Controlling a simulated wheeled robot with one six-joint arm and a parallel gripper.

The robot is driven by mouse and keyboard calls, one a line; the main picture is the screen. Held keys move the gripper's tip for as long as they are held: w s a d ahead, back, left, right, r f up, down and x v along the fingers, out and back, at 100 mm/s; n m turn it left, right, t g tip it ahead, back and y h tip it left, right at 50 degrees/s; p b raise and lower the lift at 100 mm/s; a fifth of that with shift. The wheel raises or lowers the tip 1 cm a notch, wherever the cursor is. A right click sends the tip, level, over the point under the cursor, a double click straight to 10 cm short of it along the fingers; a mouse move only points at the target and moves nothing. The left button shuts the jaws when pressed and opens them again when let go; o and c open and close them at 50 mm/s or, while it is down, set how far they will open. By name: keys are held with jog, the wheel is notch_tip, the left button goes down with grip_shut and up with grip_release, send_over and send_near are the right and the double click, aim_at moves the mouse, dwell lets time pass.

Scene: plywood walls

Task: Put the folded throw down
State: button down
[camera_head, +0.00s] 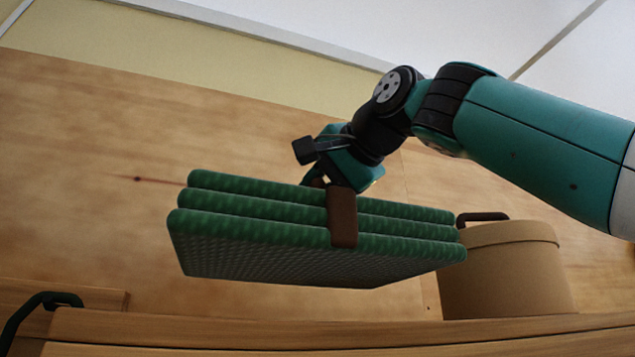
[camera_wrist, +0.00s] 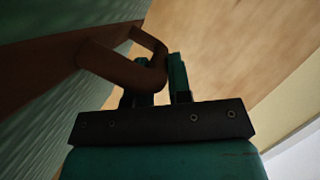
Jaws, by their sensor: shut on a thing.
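The folded throw (camera_head: 300,228) is a green, textured stack of three layers with a brown strap (camera_head: 342,217) around it. In the head view it hangs in the air, slightly tilted, in front of the plywood wall. My gripper (camera_head: 322,182) is above the throw and shut on the strap's raised loop. In the wrist view, the fingers (camera_wrist: 160,85) are closed at the brown strap loop (camera_wrist: 125,65), and the green throw (camera_wrist: 60,100) fills the left side. The fingertips are partly hidden by the loop.
A tan round box (camera_head: 505,270) with a lid stands at right, behind the throw's right end. A wooden ledge (camera_head: 300,328) runs along the bottom. A dark green curved handle (camera_head: 40,305) is at lower left. The ledge between handle and box looks clear.

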send_over(320, 270)
jog(key=shift+w+f, duration=0.2)
jog(key=shift+f, duration=2.55)
jog(key=shift+f+b, duration=0.5)
jog(key=shift+f, duration=0.05)
jog(key=c, duration=1)
grip_release()
jog(key=shift+o, duration=0.2)
